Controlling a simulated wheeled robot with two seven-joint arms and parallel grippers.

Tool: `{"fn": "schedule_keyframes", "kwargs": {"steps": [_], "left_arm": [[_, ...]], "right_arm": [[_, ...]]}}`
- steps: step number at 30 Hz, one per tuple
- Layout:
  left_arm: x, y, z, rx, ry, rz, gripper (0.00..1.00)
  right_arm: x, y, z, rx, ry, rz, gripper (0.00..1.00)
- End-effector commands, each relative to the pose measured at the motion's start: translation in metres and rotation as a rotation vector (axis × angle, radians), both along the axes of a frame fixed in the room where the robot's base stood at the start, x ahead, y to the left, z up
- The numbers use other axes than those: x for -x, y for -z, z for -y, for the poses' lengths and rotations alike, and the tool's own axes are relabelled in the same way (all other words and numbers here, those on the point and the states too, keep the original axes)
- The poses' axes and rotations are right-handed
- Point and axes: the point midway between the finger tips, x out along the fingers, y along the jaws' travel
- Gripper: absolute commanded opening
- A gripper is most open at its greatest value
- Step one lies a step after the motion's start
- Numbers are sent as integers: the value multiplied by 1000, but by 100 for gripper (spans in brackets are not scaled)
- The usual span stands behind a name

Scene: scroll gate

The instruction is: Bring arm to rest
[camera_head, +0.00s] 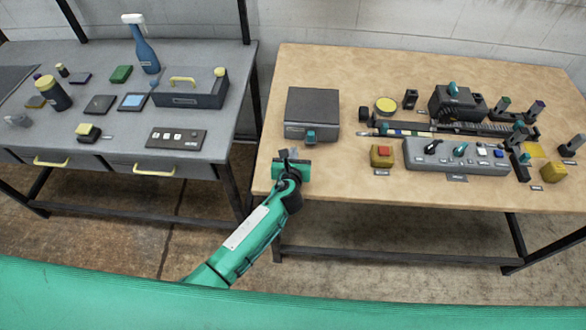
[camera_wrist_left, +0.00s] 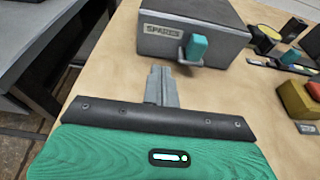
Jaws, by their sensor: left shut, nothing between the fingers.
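My left gripper (camera_head: 287,153) is over the front left part of the wooden table (camera_head: 330,181), just in front of a dark grey box (camera_head: 312,106). Its fingers are shut with nothing between them. The green arm comes up to it from the lower left. In the left wrist view the shut fingers (camera_wrist_left: 160,85) point at the table near the box (camera_wrist_left: 185,20), which has a label and a teal handle (camera_wrist_left: 195,48). The fingers look apart from the handle. My right gripper is not in view.
A control panel (camera_head: 455,155) with switches, a red-topped yellow button box (camera_head: 382,156) and a dark rail assembly fill the table's right side. A grey workbench (camera_head: 215,135) with a blue spray bottle (camera_head: 147,52) stands left, across a gap. The table's front strip is largely clear.

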Motion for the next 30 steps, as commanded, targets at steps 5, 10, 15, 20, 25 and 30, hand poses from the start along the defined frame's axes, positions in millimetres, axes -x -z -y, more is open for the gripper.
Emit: {"fn": "schedule_keyframes", "kwargs": {"steps": [5, 10, 15, 20, 25, 30], "left_arm": [[28, -6, 1, 1, 3, -1, 0], [50, -14, 1, 1, 3, -1, 0], [62, -19, 1, 1, 2, 0, 0], [65, -20, 1, 1, 2, -2, 0], [66, -19, 0, 9, -4, -5, 0], [82, -16, -20, 210, -126, -60, 0]], "right_arm": [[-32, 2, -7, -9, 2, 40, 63], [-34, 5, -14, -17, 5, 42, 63], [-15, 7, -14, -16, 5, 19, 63], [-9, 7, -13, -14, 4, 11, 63], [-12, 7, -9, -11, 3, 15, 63], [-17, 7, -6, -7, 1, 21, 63]]}}
